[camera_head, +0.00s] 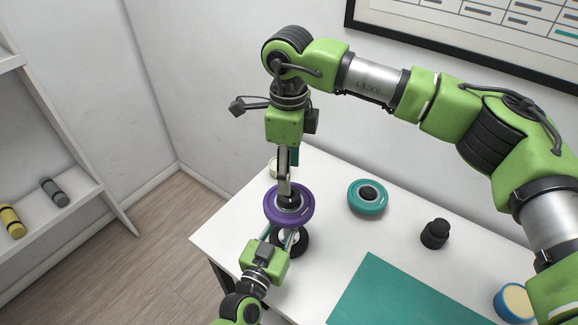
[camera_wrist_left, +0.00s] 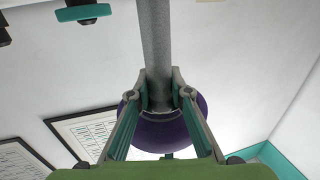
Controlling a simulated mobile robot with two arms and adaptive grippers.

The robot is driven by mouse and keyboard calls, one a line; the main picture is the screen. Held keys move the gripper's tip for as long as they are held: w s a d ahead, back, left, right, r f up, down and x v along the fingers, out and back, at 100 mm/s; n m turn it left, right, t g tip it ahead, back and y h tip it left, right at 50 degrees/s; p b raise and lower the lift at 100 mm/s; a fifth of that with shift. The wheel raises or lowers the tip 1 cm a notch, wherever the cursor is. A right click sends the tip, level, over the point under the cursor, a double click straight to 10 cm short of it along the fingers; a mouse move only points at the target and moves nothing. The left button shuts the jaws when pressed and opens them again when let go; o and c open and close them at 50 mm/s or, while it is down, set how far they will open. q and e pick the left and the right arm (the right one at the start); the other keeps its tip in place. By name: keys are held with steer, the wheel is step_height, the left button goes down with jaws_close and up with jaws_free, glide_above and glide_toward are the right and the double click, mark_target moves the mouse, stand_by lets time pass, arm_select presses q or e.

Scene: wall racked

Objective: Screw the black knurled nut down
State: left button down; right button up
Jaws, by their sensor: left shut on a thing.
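A purple disc (camera_head: 306,211) sits on a grey bar (camera_wrist_left: 155,55), with the black knurled nut (camera_head: 289,204) at its centre. My left gripper (camera_head: 286,236) comes in from below in the head view, under the disc. In the left wrist view its fingers (camera_wrist_left: 160,92) are shut on the bar, close to the purple disc (camera_wrist_left: 190,128). My right gripper (camera_head: 287,190) points down over the disc, its tips at the nut. The fingers show edge-on, so their grip on the nut is unclear. A black ring-shaped part (camera_head: 302,244) shows below the disc, partly hidden.
A teal disc with a black hub (camera_head: 368,208) lies right of the purple disc on the white table (camera_head: 345,245). A black stepped knob (camera_head: 435,235), a teal mat (camera_head: 400,295) and a blue-rimmed round piece (camera_head: 515,303) are farther right. A shelf (camera_head: 70,215) stands left.

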step_height(320, 180, down, 8)
steer(key=shift+r, duration=0.2)
steer(key=c, duration=1.1)
steer(key=o, duration=1.3)
step_height(320, 180, up, 12)
steer(key=shift+r, duration=0.1)
